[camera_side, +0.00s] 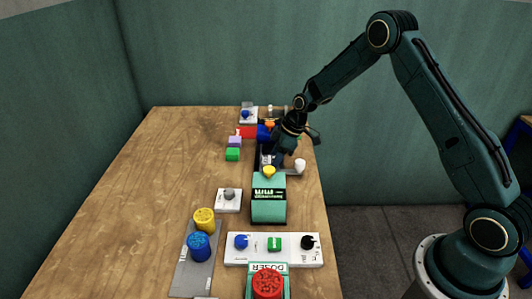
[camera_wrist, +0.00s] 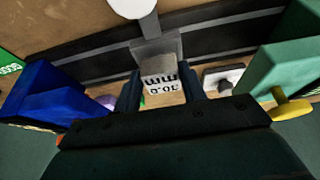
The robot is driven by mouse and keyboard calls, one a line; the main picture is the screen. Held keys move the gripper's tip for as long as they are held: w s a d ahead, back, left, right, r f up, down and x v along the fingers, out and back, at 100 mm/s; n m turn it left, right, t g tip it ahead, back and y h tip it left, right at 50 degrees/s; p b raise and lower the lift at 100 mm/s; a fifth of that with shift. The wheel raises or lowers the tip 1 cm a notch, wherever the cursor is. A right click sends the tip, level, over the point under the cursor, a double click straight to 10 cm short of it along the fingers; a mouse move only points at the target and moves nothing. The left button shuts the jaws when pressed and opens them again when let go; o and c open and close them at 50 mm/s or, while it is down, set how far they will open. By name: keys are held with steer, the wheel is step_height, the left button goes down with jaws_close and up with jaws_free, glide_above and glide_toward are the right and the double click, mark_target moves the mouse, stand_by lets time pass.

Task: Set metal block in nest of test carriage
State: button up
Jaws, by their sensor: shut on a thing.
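My gripper (camera_wrist: 160,92) is shut on the metal block (camera_wrist: 160,75), a pale block with dark, upside-down lettering, held between the two dark fingers in the wrist view. Just beyond it is a grey upright part (camera_wrist: 154,46) with a white round knob (camera_wrist: 132,7), apparently the test carriage on its dark track (camera_wrist: 85,66). The block overlaps this part in the picture; I cannot tell whether it is seated in a nest or above it. In the side view my gripper (camera_side: 281,157) is over the track, behind the green machine; the block is not clear there.
A blue body (camera_wrist: 42,95) stands left of the fingers and a green body (camera_wrist: 285,60) with a yellow knob (camera_wrist: 291,111) stands right. In the side view, a knob panel (camera_side: 262,252) and blue and yellow cylinders (camera_side: 199,247) are nearer. The table's left side is clear.

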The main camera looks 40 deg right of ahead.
steer(key=shift+f, duration=0.7)
stand_by(1.0)
steer(key=o, duration=1.2)
steer(key=shift+v, duration=6.9)
